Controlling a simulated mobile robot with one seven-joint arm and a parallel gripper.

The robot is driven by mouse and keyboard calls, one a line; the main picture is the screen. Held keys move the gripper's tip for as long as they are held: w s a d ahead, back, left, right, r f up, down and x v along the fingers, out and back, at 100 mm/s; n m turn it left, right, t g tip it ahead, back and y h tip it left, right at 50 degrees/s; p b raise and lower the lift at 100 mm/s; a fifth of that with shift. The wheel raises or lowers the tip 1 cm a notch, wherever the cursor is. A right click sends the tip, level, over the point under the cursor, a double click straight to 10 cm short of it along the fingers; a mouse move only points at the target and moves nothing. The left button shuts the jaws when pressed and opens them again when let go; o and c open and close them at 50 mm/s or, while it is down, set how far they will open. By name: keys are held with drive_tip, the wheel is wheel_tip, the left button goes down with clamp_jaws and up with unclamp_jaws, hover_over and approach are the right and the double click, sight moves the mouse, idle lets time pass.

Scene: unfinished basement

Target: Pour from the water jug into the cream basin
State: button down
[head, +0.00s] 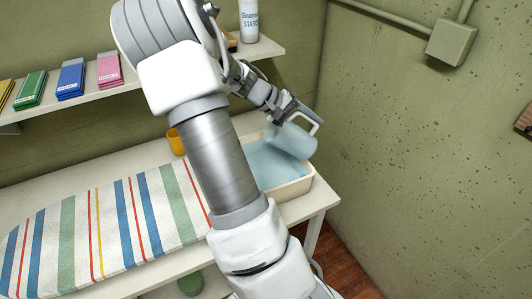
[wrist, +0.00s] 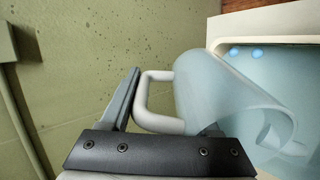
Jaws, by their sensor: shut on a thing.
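The water jug (head: 290,139) is a pale blue, see-through vessel with a white handle (wrist: 155,102). My gripper (head: 277,112) is shut on the jug at its handle and holds it strongly tilted over the cream basin (head: 290,190). The jug's body (wrist: 215,92) also shows in the wrist view, its mouth toward the basin's inside. The basin stands at the right end of the white table and holds light blue water (head: 268,168). Two blue drops (wrist: 246,53) show inside the basin's rim (wrist: 270,24). My arm hides the basin's left part.
A striped cloth (head: 110,225) covers the table's left part. A wall shelf (head: 110,88) holds several coloured packs and a starch bottle (head: 249,20). A green wall is close on the right.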

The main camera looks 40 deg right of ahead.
sight(308, 134)
drive_tip(key=shift+s+d+f+t+y+p, duration=0.2)
drive_tip(key=shift+t+y+p, duration=0.2)
drive_tip(key=shift+y, duration=0.15)
drive_tip(key=shift+s+d+f+t+y+p, duration=0.1)
drive_tip(key=shift+d+f+t+y+p, duration=0.1)
drive_tip(key=shift+t+y+p, duration=0.3)
drive_tip(key=shift+f+t+y+p, duration=0.4)
drive_tip(key=shift+f+t+y, duration=0.1)
drive_tip(key=shift+y, duration=0.25)
drive_tip(key=shift+a+f+t+y, duration=0.1)
drive_tip(key=shift+f+t+y, duration=0.7)
drive_tip(key=shift+f+y, duration=0.25)
drive_tip(key=shift+w+a+f+t+y, duration=0.2)
drive_tip(key=shift+w+f+t+y, duration=0.1)
drive_tip(key=shift+f+t+y, duration=0.25)
drive_tip(key=shift+r, duration=0.1)
drive_tip(key=shift+r+p, duration=1.1)
drive_tip(key=shift+r, duration=0.3)
